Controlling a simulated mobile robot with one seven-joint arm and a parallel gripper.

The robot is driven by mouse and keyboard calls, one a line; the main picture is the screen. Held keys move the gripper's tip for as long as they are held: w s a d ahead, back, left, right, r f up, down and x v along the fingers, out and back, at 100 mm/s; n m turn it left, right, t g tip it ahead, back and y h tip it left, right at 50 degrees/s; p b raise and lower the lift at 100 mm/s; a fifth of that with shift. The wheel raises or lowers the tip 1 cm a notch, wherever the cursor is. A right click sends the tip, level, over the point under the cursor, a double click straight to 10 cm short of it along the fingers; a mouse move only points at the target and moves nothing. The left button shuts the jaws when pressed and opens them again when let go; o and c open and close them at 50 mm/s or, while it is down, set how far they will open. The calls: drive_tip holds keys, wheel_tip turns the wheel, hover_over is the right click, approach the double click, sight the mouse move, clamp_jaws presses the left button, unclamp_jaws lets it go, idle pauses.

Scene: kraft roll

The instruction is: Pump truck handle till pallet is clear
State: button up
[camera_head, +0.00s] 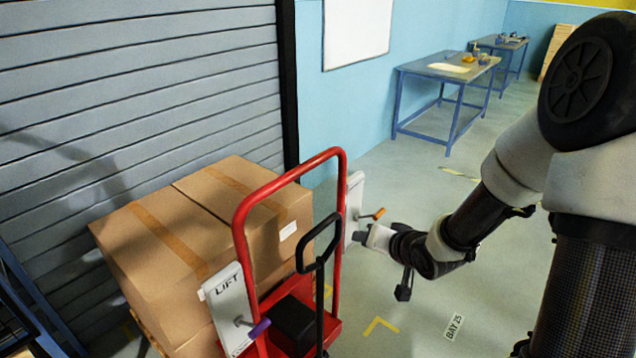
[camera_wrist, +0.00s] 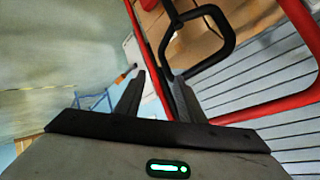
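The red pallet truck (camera_head: 340,190) stands in front of the roller shutter. Its handle is a black loop (camera_head: 302,258) on a dark upright post; the loop also shows in the wrist view (camera_wrist: 232,42). My gripper (camera_head: 358,238) is just right of the loop in the head view.
Large brown cartons (camera_head: 160,235) load the truck. A LIFT panel (camera_head: 230,310) has a purple-knobbed lever (camera_head: 259,329). Another panel (camera_head: 354,205) has an orange-knobbed lever (camera_head: 379,213) near my gripper. Blue workbenches (camera_head: 448,68) stand behind. The floor by the BAY 25 marking (camera_head: 454,327) is clear.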

drive_tip(key=s+a+f+m+t+y+b, duration=0.2)
drive_tip(key=a+f+m+t+y+b, duration=0.1)
drive_tip(key=a+f+m+y, duration=0.4)
drive_tip(key=w+a+r+m+t, duration=0.1)
drive_tip(key=w+a+r+t, duration=0.1)
drive_tip(key=w, duration=0.5)
drive_tip(key=w+a+r+m+t+h, duration=0.1)
drive_tip(key=w+a+r+m+t, duration=0.1)
drive_tip(key=w+a, duration=0.2)
drive_tip(key=w, duration=0.2)
drive_tip(key=shift+w+a+r+m+t+b, duration=0.2)
drive_tip(key=shift+w+a+m+t+b, duration=0.1)
drive_tip(key=shift+w+b, duration=0.1)
clamp_jaws()
idle(0.9)
